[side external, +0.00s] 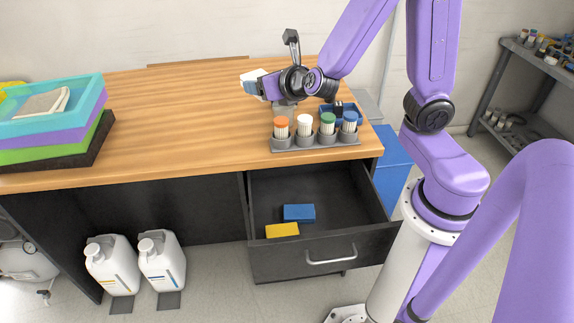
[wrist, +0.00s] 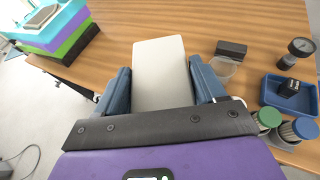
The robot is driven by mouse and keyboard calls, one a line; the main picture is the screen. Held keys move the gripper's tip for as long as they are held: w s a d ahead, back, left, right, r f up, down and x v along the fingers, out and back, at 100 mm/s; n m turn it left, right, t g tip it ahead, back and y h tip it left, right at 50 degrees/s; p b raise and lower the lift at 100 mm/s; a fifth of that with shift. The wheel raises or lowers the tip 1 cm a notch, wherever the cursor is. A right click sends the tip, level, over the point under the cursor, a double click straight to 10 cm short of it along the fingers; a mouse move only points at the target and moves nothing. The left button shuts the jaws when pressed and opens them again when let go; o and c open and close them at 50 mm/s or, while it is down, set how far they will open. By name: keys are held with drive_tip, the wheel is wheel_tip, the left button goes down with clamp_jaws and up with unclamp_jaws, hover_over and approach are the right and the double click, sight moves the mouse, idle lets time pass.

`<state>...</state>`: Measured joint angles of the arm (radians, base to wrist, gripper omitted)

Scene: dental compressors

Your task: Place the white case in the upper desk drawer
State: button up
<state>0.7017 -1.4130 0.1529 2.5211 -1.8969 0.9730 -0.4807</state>
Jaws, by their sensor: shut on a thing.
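The white case (wrist: 160,72) is between the two blue fingers of my gripper (wrist: 160,85) in the wrist view. My gripper is shut on it. In the side external view my gripper (side external: 252,87) is over the back middle of the wooden desk, and part of the white case (side external: 252,75) shows at its fingers. I cannot tell how far the case is above the desktop. The upper desk drawer (side external: 323,245) is pulled open below the desk's front edge. A blue box (side external: 299,213) and a yellow box (side external: 282,230) lie inside it, with bare floor around them.
A grey rack of capped containers (side external: 316,141) stands near the desk's front edge above the drawer. A blue tray (wrist: 290,94) is behind it. Stacked coloured trays (side external: 52,115) fill the desk's left end. White jugs (side external: 110,265) stand on the floor left of the drawer.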

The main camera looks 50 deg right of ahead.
idle(0.8)
drive_tip(key=w+f, duration=0.1)
drive_tip(key=w, duration=0.1)
drive_tip(key=w+f+m+h, duration=0.1)
drive_tip(key=w, duration=0.1)
drive_tip(key=w+f+m+g+h, duration=0.1)
drive_tip(key=w, duration=0.1)
drive_tip(key=shift+w+d, duration=0.2)
drive_tip(key=shift+d, duration=0.2)
drive_tip(key=w+d+f+m+g+h, duration=0.2)
drive_tip(key=w+d+f+m+h, duration=0.1)
drive_tip(key=w+f, duration=0.25)
hover_over(218, 122)
drive_tip(key=s, duration=0.1)
drive_tip(key=shift+m+h, duration=0.3)
wheel_tip(218, 122, down, 10)
drive_tip(key=shift+s+a+r, duration=0.15)
drive_tip(key=shift+r, duration=0.1)
drive_tip(key=shift+w+f, duration=0.6)
drive_tip(key=shift+f, duration=1.55)
drive_tip(key=shift+f, duration=0.1)
